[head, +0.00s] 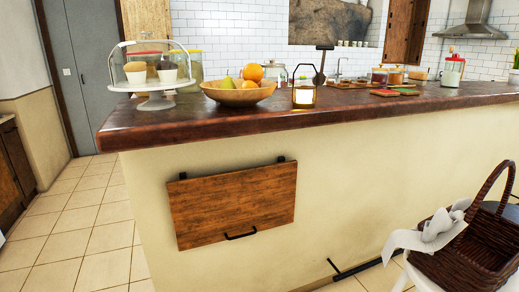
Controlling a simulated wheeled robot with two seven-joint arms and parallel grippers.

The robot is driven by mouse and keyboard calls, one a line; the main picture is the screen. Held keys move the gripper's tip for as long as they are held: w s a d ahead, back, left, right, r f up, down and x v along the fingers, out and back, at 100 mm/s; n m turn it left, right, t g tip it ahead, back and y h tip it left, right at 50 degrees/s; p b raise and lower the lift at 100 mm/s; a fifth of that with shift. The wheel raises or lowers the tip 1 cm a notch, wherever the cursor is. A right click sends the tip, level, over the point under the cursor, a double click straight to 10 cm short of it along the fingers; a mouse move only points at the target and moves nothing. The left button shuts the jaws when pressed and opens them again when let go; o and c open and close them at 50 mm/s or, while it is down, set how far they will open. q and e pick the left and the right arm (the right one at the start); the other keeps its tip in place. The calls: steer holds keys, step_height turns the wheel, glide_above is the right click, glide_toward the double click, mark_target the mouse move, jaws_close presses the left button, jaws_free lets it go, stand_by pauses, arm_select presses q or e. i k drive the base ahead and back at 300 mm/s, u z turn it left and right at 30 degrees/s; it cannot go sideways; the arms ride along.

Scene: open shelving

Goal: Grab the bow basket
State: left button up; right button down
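The bow basket (465,256) is a dark brown woven basket with a tall arched handle and a white ribbon bow (430,236) on its left side. It is at the lower right of the head view, cut off by the right edge. It appears to rest on a white surface, only partly visible below it. Neither of my grippers shows in the head view, so their place relative to the basket cannot be seen.
A counter with a dark wooden top (205,122) runs across the view, holding a fruit bowl (238,95), a cake stand (155,100) and a lantern (304,97). A wooden panel (234,203) hangs on its front. Tiled floor (75,235) is clear at left.

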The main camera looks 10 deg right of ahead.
mark_target(466, 245)
steer(key=z, duration=1.8)
steer(key=i, duration=0.25)
steer(key=u, duration=0.1)
